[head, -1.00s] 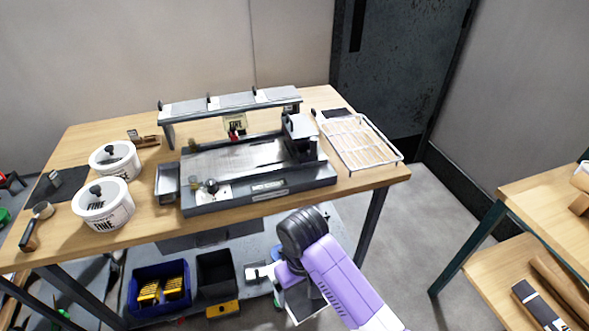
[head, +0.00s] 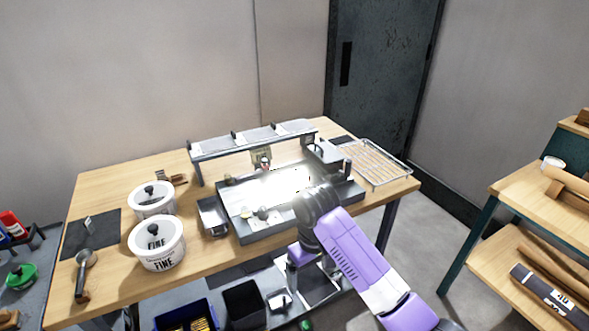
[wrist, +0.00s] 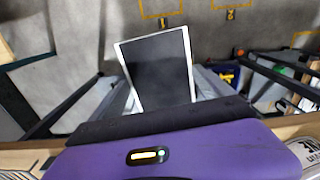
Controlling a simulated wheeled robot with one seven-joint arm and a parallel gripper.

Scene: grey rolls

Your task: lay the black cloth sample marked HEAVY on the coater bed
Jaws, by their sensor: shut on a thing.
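The black cloth sample (head: 318,284) has a pale border and is in front of the bench, below the table top. It shows more fully in the wrist view as a black panel with white edges (wrist: 160,68). My gripper (head: 303,262) is shut on its near end; the fingertips are mostly hidden by my wrist. No HEAVY marking is readable. The coater bed (head: 242,198) is a flat metal plate on the grey coater, with a bright glare on it. My arm covers its front right part.
White FINE tubs (head: 157,243) stand left of the coater, with a small metal tray (head: 212,217) between. A raised shelf (head: 250,140) spans behind the bed. A wire rack (head: 375,162) lies right. Bins (head: 243,303) sit below. A side table (head: 530,205) stands at right.

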